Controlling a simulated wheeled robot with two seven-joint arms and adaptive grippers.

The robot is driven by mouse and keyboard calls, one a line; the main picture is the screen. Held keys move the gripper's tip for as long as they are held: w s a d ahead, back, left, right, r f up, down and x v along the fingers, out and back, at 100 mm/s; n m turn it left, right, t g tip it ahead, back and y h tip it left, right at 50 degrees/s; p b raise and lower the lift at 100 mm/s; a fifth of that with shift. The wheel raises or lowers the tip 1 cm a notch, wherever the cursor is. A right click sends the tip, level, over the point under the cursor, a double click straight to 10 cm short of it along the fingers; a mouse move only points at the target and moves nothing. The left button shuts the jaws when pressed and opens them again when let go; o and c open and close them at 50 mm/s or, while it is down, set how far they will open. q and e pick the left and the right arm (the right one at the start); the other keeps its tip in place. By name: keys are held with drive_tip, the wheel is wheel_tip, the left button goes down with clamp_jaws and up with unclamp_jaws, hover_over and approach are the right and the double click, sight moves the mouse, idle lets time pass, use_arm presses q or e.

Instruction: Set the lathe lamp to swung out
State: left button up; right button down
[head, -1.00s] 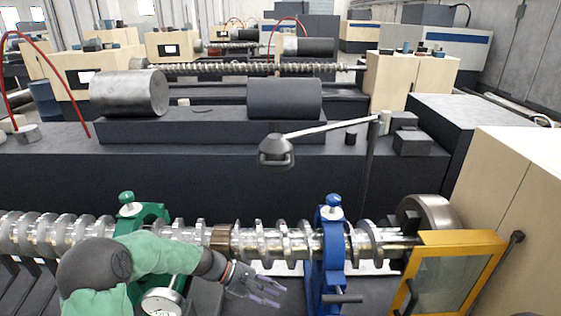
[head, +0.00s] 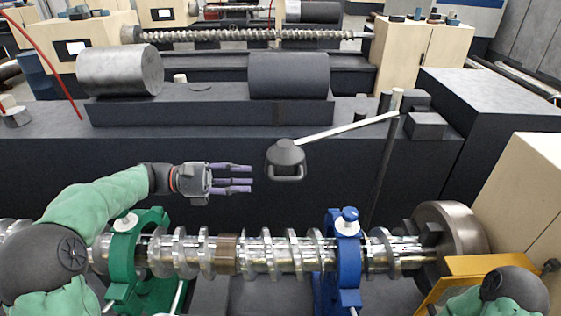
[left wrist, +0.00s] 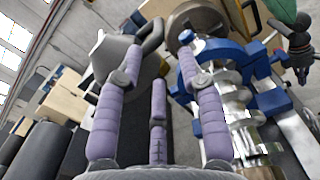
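The lathe lamp (head: 286,155) has a dark grey conical head with a loop handle below it. It hangs from a pale arm that runs right to a dark upright post, above and behind the crankshaft. My left gripper (head: 249,179) is just left of the lamp head, its purple fingers spread and pointing right at it, with a small gap in the head view. In the left wrist view the lamp head (left wrist: 112,54) and its handle lie beyond the fingertips, nothing between the fingers.
A shiny crankshaft (head: 277,254) runs across below, held by a green steady rest (head: 122,250) and a blue one (head: 346,250). A yellow-framed guard (head: 470,266) stands at the lower right. Behind is a dark bench with two cylinders.

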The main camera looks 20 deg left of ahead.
sight(274, 179)
use_arm(q)
drive_tip(key=p+x, duration=0.1)
drive_tip(key=x, duration=0.9)
drive_tip(key=shift+d+r+p, duration=0.1)
drive_tip(key=shift+d+p, duration=0.2)
drive_tip(key=shift+d, duration=0.1)
drive_tip(key=shift+w, duration=0.1)
clamp_jaws()
